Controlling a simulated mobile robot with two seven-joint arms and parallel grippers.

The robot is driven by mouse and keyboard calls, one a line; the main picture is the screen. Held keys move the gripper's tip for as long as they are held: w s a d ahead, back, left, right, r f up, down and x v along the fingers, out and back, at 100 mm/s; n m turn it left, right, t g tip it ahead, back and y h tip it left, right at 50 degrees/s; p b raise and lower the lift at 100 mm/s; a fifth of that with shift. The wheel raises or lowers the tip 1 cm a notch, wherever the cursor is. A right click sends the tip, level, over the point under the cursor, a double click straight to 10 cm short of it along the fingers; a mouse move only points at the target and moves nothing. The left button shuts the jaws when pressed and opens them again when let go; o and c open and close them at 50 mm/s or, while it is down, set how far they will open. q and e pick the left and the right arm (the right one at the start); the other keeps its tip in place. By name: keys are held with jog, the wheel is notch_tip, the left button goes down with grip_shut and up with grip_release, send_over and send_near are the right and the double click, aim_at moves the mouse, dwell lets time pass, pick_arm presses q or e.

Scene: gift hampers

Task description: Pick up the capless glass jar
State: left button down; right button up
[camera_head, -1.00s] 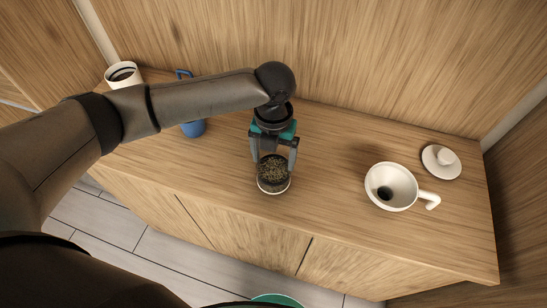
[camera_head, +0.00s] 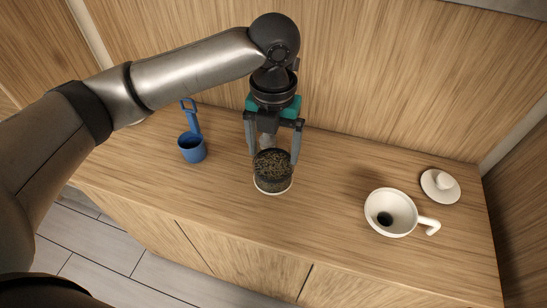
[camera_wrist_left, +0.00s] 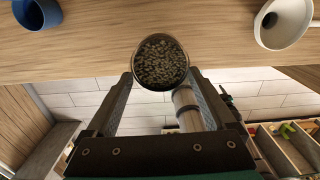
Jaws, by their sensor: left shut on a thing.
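The capless glass jar (camera_head: 272,172) is round, open at the top, and filled with dark, grainy contents. It is upright in the head view, near the middle of the wooden counter. My left gripper (camera_head: 272,157) is shut on the jar, with one finger on each side of it. In the left wrist view the jar (camera_wrist_left: 161,62) sits between the two fingertips, its open mouth and grains showing. Whether its base touches the counter is hard to tell. My right gripper is in neither current view.
A blue scoop-like cup (camera_head: 192,148) with a handle stands to the left on the counter (camera_head: 320,225). A white funnel-shaped vessel (camera_head: 391,212) with a curved handle is to the right, and a white lid (camera_head: 440,186) lies behind it. The counter between jar and vessel is clear.

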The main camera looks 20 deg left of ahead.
aim_at(257, 161)
pick_arm(q)
notch_tip(257, 161, up, 6)
jog(key=shift+r, duration=0.25)
dwell(0.4)
